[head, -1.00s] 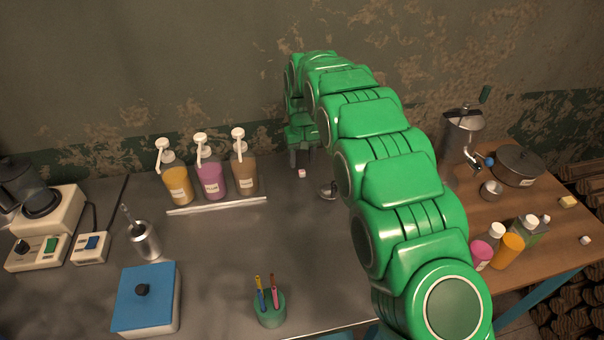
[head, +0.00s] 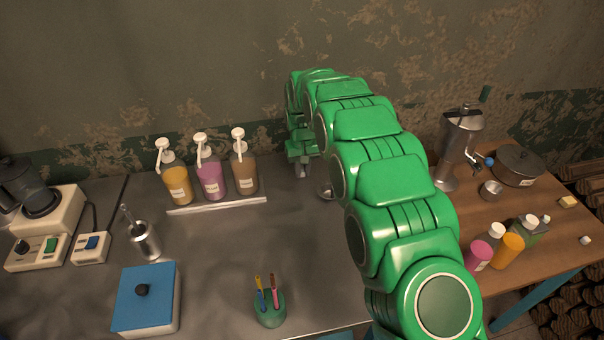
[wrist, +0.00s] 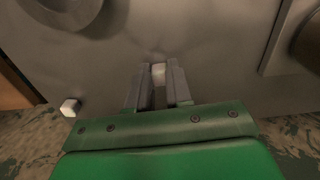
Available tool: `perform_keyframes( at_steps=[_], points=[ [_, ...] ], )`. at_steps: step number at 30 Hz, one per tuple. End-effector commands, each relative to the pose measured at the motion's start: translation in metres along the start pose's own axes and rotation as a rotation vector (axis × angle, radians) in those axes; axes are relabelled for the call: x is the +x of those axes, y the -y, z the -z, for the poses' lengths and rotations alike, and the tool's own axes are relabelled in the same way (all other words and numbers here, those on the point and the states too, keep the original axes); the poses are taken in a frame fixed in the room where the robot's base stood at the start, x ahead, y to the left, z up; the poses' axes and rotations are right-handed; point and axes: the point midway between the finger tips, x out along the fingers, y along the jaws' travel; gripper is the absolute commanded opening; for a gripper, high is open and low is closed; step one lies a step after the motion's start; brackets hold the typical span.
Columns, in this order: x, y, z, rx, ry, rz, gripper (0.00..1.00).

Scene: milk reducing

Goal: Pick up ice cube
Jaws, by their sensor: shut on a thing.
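A small whitish ice cube (wrist: 158,72) sits between the fingertips of my gripper (wrist: 158,75) in the wrist view, with a finger on each side. My gripper is shut on it. In the head view my gripper (head: 303,171) points down at the back of the grey metal counter (head: 235,250), right of the pump bottles; the cube there is not clearly visible. A second white cube (wrist: 70,107) lies apart from the gripper at the left of the wrist view.
Three pump bottles (head: 211,181) stand behind a pale strip (head: 216,206) to the left. A small metal item (head: 326,189) is partly hidden by my arm. A wooden table (head: 470,215) with bottles, a pan and a grinder is right. The counter's middle is clear.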

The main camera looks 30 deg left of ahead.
Motion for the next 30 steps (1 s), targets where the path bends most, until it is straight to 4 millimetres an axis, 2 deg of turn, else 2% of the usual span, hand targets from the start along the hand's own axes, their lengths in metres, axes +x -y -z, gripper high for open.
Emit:
perform_keyframes(
  at_steps=[11,20,30],
  points=[
    [-0.003,0.000,0.000,0.000,-0.001,0.000,0.00],
    [-0.033,-0.001,0.001,0.001,-0.005,-0.001,0.00],
    [-0.053,0.001,-0.018,0.001,-0.002,0.000,0.00]
  ],
)
